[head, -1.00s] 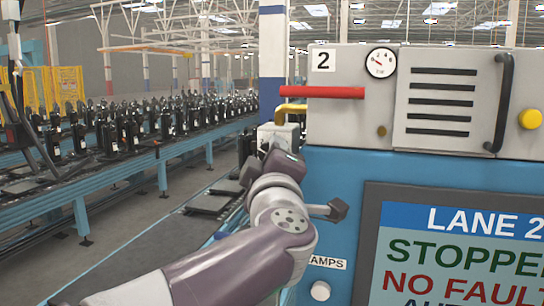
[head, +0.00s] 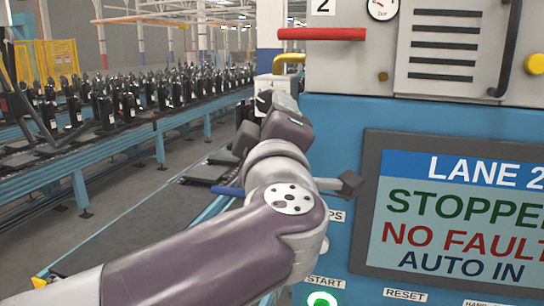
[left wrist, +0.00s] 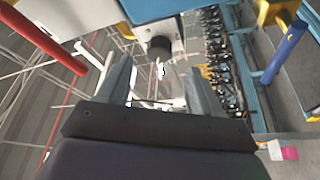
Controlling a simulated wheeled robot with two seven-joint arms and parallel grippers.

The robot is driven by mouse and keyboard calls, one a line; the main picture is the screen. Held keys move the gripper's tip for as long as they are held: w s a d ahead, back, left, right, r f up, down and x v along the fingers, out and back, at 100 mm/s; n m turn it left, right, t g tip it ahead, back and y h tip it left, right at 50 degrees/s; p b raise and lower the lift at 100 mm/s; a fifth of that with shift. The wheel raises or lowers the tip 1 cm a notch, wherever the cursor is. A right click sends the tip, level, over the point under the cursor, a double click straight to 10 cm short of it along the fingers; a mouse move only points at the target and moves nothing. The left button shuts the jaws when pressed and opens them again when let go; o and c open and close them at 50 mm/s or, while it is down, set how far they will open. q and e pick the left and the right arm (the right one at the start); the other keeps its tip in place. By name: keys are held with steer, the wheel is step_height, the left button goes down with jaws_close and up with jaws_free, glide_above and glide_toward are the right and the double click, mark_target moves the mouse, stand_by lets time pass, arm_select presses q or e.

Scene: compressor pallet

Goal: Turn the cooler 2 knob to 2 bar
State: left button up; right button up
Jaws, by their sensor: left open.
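A dark round knob (left wrist: 158,48) sticks out from a pale box (left wrist: 148,10) in the left wrist view. My left gripper (left wrist: 160,78) is open, with one finger to each side below the knob; the knob lies ahead, seen between the fingers, and I cannot tell whether they touch it. My right gripper is not in view.
A red handle (head: 322,34) juts out above the box, beside the "2" label (head: 322,5). A screen (head: 460,210) reads STOPPED, NO FAULT. A conveyor (head: 120,143) with many dark units runs at left. A blue bar (left wrist: 283,52) shows at right in the left wrist view.

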arm_select(q)
steer(key=s+f+b, duration=0.1)
steer(key=s+b, duration=0.1)
steer(key=s, duration=0.4)
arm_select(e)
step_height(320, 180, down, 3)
